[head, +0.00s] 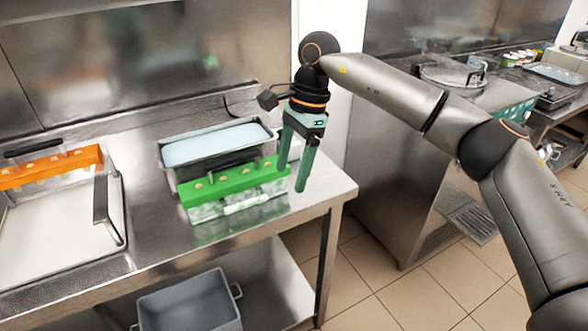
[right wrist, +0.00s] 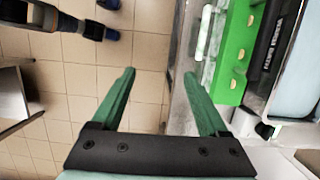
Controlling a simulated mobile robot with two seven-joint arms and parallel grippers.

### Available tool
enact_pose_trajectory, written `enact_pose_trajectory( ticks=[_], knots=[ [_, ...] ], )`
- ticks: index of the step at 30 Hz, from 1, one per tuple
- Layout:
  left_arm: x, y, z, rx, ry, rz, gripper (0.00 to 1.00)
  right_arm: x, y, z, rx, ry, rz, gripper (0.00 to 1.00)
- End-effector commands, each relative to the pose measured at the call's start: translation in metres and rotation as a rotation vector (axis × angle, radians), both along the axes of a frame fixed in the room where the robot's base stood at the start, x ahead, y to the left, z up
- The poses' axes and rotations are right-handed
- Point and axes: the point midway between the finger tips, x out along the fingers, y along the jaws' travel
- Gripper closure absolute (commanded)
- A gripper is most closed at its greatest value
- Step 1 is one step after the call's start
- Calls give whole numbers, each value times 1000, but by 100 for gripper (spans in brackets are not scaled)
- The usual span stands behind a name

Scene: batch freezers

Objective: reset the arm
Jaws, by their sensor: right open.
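My right gripper (head: 293,178) hangs down over the right end of the steel table in the head view. Its two green fingers are apart, with nothing between them. In the right wrist view, the open fingers (right wrist: 160,75) straddle the table's edge, with floor tiles visible below. The left finger is over the floor side and the right one is near the table side. My right arm reaches in from the right, bent at the elbow. My left gripper is not in view.
A green-topped rack (head: 235,190) stands just left of the gripper; it also shows in the wrist view (right wrist: 235,45). Behind it is a metal pan with a pale blue top (head: 215,143). An orange-topped rack (head: 50,167) and tray (head: 55,235) are left. A grey bin (head: 190,308) sits below.

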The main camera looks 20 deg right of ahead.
Motion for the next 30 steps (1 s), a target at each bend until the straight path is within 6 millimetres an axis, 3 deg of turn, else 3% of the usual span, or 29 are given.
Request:
enact_pose_trajectory(
  ticks=[11, 14, 17, 22, 27, 30],
  knots=[
    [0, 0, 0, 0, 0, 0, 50, 0, 1, 0, 2, 1, 1, 22],
    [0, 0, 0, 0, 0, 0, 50, -3, 12, -8, 38, 16, 3, 22],
    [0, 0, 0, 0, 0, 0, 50, -13, 43, -27, 147, 61, -5, 22],
    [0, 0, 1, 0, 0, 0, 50, -47, 129, -57, 482, 230, -86, 22],
    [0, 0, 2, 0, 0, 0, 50, -78, 196, -56, 830, 473, -269, 22],
    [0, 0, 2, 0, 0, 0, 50, -88, 219, -48, 1015, 641, -415, 22]
  ],
)
